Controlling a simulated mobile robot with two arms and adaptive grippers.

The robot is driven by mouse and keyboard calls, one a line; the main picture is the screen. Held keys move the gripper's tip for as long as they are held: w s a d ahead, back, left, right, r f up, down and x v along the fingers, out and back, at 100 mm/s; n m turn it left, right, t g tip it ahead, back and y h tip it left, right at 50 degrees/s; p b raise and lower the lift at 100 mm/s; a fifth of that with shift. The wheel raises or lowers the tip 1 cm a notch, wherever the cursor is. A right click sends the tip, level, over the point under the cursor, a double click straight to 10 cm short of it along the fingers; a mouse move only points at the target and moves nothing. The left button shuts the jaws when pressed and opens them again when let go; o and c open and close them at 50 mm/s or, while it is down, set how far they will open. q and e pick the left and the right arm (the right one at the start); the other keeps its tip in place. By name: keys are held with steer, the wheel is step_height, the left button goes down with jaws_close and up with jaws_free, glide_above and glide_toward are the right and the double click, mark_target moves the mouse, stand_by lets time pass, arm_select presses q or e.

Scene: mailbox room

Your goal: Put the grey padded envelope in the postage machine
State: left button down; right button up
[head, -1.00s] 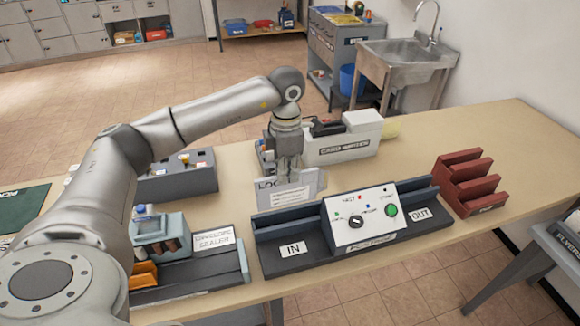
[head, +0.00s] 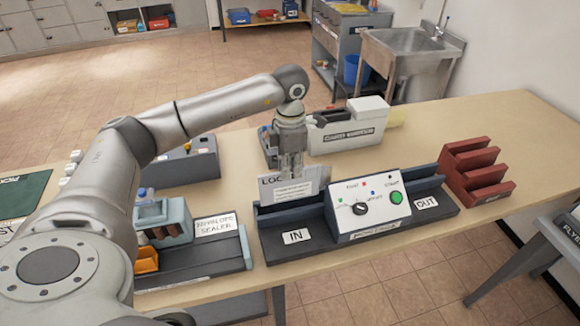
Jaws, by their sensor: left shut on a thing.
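The postage machine (head: 366,208) stands on the bench, with a trough marked IN on its left and one marked OUT on its right. My left gripper (head: 291,172) points down just above the back of the IN trough. It is shut on the grey padded envelope (head: 312,178), which hangs upright with a white label facing me. The envelope's lower edge meets the trough's back rail in the view. I cannot tell whether that edge is inside the trough or behind it. My right gripper is not in view.
The envelope sealer (head: 205,262) is left of the machine. A red slotted rack (head: 475,175) stands to its right. A card printer-like white and dark device (head: 350,125) and a grey box (head: 185,164) stand behind. The bench's far right is clear.

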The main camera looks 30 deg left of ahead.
arm_select(q)
steer(key=shift+f, duration=0.2)
steer(key=shift+f+b, duration=1.2)
steer(key=shift+f, duration=0.3)
steer(key=shift+f+b, duration=1.15)
steer(key=shift+f, duration=0.25)
steer(key=c, duration=1.5)
jaws_free()
steer(key=shift+o, duration=0.2)
steer(key=shift+r, duration=0.15)
